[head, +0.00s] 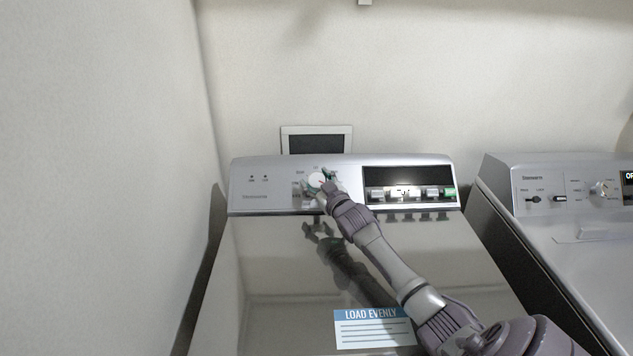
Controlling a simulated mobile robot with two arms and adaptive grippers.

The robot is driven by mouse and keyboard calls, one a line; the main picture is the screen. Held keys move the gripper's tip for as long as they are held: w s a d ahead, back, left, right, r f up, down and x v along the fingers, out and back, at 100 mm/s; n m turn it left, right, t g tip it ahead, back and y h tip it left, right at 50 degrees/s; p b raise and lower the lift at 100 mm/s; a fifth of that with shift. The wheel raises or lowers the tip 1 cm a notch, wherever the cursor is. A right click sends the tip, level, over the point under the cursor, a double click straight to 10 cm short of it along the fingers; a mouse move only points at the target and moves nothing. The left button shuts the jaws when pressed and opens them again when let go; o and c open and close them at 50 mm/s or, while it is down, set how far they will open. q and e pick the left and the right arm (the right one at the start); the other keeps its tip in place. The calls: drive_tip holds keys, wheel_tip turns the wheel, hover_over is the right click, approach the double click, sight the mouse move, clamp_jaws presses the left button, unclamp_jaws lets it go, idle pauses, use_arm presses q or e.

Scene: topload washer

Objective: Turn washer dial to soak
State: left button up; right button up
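The washer (262,245) stands in the middle with its glossy lid closed. Its round white dial (317,180) is on the left half of the silver control panel (262,182), with small labels around it that are too small to read. My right gripper (318,184) is at the dial, its green-tipped fingers spread to either side of it. I cannot tell whether the fingers touch the dial. The gripper's body hides the dial's lower right surroundings. My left gripper is not in view.
A dark display window (408,178) with several small buttons is right of the dial. A second machine (555,230) with its own knob (599,188) stands at the right. A wall is close on the left. A "LOAD EVENLY" label (372,330) lies on the lid.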

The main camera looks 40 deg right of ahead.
drive_tip(key=c, duration=0.6)
drive_tip(key=shift+n, duration=0.3)
drive_tip(key=shift+f+y, duration=0.1)
drive_tip(key=shift+y, duration=0.2)
drive_tip(key=o, duration=1.2)
drive_tip(key=shift+c, duration=0.2)
drive_tip(key=v, duration=1.2)
drive_tip(key=shift+p, duration=0.3)
